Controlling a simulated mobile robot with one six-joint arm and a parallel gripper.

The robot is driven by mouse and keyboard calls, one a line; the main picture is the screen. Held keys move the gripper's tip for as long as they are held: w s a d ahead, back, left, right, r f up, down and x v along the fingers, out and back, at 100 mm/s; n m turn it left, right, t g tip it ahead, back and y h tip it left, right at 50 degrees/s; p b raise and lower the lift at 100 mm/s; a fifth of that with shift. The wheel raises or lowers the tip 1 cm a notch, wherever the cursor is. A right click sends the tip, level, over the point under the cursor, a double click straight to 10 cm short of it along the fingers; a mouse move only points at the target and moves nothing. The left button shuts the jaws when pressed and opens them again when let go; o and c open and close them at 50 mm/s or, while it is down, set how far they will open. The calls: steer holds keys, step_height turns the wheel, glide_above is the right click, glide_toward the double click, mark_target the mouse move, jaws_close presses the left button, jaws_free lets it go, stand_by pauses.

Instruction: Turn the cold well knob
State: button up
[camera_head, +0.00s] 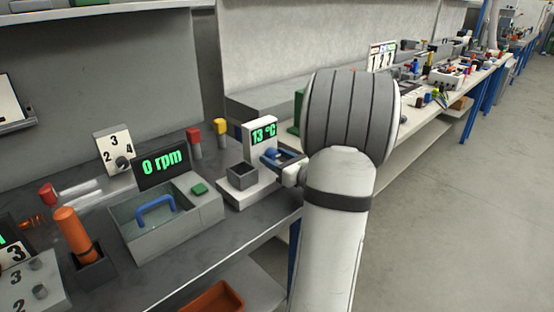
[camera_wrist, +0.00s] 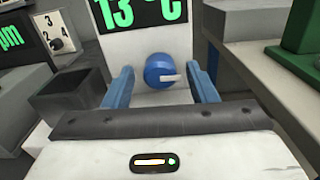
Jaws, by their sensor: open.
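The cold well (camera_head: 253,186) is a white unit with a green "13 °C" display (camera_head: 264,133) and a dark square well (camera_head: 242,176) at its left. Its blue round knob (camera_wrist: 160,71) with a white pointer shows in the wrist view below the display; the pointer points right. My gripper (camera_wrist: 162,88) is open, with one blue finger on each side of the knob and visible gaps between. In the head view, my gripper (camera_head: 284,157) is at the front right of the unit, and my arm covers part of the bench behind.
Left of the unit stands a grey box with a blue handle (camera_head: 156,206) and a "0 rpm" display (camera_head: 163,162). Red (camera_head: 194,140) and yellow (camera_head: 220,130) topped items stand behind. A green object (camera_wrist: 296,30) is at the right in the wrist view.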

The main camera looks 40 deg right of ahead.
steer(key=shift+c, duration=0.2)
steer(key=c, duration=0.9)
steer(key=shift+r+m+p, duration=0.1)
steer(key=shift+m+p, duration=0.2)
steer(key=shift+p, duration=0.2)
steer(key=shift+c, duration=0.2)
steer(key=o, duration=1)
steer(key=s, duration=0.7)
steer(key=shift+s+d, duration=0.3)
steer(key=shift+s, duration=0.1)
